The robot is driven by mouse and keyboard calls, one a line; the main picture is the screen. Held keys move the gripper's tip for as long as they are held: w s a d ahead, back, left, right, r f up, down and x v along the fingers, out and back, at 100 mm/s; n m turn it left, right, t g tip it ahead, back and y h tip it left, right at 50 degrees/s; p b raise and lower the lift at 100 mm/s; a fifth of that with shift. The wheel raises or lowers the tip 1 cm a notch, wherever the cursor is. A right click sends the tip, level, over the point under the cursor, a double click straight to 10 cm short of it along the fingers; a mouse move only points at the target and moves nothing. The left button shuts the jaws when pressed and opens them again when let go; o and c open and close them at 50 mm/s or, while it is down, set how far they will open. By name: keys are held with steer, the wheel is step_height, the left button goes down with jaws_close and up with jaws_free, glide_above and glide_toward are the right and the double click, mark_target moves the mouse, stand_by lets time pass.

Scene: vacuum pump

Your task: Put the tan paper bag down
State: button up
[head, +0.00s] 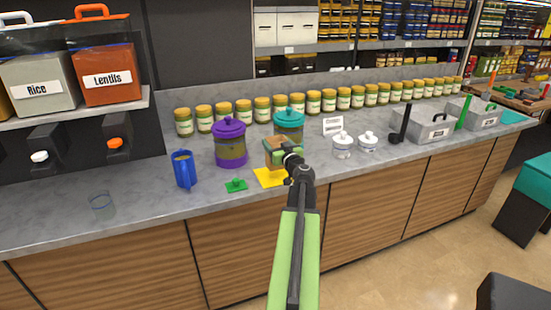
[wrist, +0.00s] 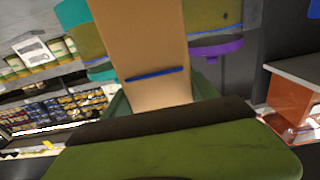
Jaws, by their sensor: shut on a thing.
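The tan paper bag (head: 273,157) is at the middle of the counter, partly hidden by my gripper (head: 284,153). In the wrist view, the bag (wrist: 145,45) rises from between my green fingers and has a blue strip across it. My gripper is shut on the bag. A yellow square (head: 268,178) lies on the counter just below the bag in the picture. I cannot tell whether the bag touches it.
A purple-lidded canister (head: 230,148) is left of the bag and a teal-lidded one (head: 289,124) is close behind it. A blue jug (head: 184,170), a green-knobbed piece (head: 236,185) and white-lidded jars (head: 342,146) stand nearby. The counter's front left (head: 140,204) is mostly clear.

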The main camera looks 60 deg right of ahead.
steer(key=shift+w+d+f, duration=0.15)
steer(key=shift+w+f, duration=0.05)
steer(key=shift+w, duration=0.1)
step_height(320, 180, down, 4)
steer(key=b, duration=0.4)
steer(key=shift+f, duration=0.15)
steer(key=shift+r, duration=0.2)
steer(key=shift+f, duration=0.1)
steer(key=o, duration=1.5)
